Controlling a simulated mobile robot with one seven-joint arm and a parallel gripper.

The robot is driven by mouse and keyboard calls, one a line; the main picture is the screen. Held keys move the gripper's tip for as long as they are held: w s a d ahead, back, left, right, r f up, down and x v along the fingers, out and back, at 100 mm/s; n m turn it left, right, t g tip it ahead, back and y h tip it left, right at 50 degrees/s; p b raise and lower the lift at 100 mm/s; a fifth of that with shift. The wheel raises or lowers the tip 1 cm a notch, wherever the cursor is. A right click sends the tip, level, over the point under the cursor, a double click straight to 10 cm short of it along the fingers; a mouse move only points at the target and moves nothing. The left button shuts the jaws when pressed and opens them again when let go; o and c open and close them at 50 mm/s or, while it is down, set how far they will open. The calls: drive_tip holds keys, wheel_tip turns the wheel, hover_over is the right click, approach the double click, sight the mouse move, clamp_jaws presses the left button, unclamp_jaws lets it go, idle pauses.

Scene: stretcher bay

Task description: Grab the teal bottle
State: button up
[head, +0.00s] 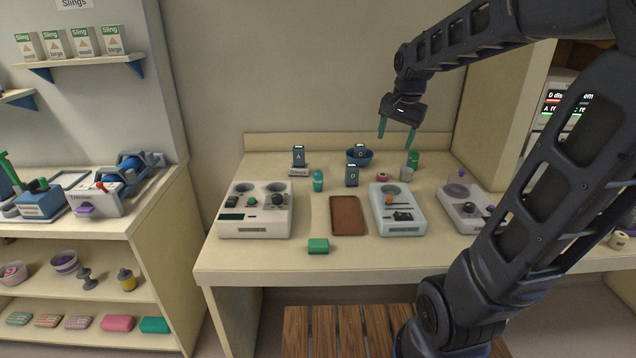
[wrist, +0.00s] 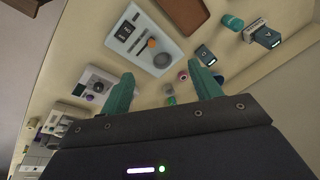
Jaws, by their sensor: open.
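The teal bottle (head: 318,181) stands upright on the bench, just right of the left device and in front of the box marked A. In the wrist view the teal bottle (wrist: 232,22) shows near the top right, beyond my right fingertip. My gripper (head: 396,134) hangs in the air above the back right of the bench, with its teal fingers apart and nothing between them. It is well to the right of the bottle and higher than it. In the wrist view my gripper (wrist: 161,72) points toward the bench.
Box A (head: 298,157), box D (head: 352,177), a blue bowl (head: 369,161), a pink roll (head: 382,177), a grey cup (head: 406,175) and a green container (head: 413,160) stand behind the brown tray (head: 347,215). Devices (head: 255,225) flank it; a green block (head: 318,246) lies in front.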

drive_tip(key=w+a+f+m+g, duration=0.1)
drive_tip(key=w+a+f+m, duration=0.25)
drive_tip(key=w, duration=0.35)
drive_tip(key=w+a+f+m+g, duration=0.1)
drive_tip(key=w+a+f+m, duration=0.1)
drive_tip(key=w+a, duration=0.4)
drive_tip(key=m+g, duration=0.1)
drive_tip(key=m, duration=0.5)
hover_over(319, 171)
drive_tip(key=shift+h, duration=0.3)
drive_tip(key=f, duration=1.3)
drive_tip(key=shift+s+d+f, duration=0.25)
drive_tip(key=shift+f, duration=0.1)
drive_tip(key=shift+w+a+f, duration=0.1)
drive_tip(key=shift+a+f, duration=0.05)
drive_tip(key=shift+f, duration=0.3)
wheel_tip(319, 171, down, 5)
drive_tip(key=shift+r, duration=0.1)
drive_tip(key=shift+w+a+f, duration=0.1)
drive_tip(key=shift+f, duration=1.3)
drive_tip(key=shift+w+a+f, duration=0.1)
drive_tip(key=shift+f, duration=1.25)
drive_tip(key=c, duration=1.1)
drive_tip(key=shift+r, duration=0.15)
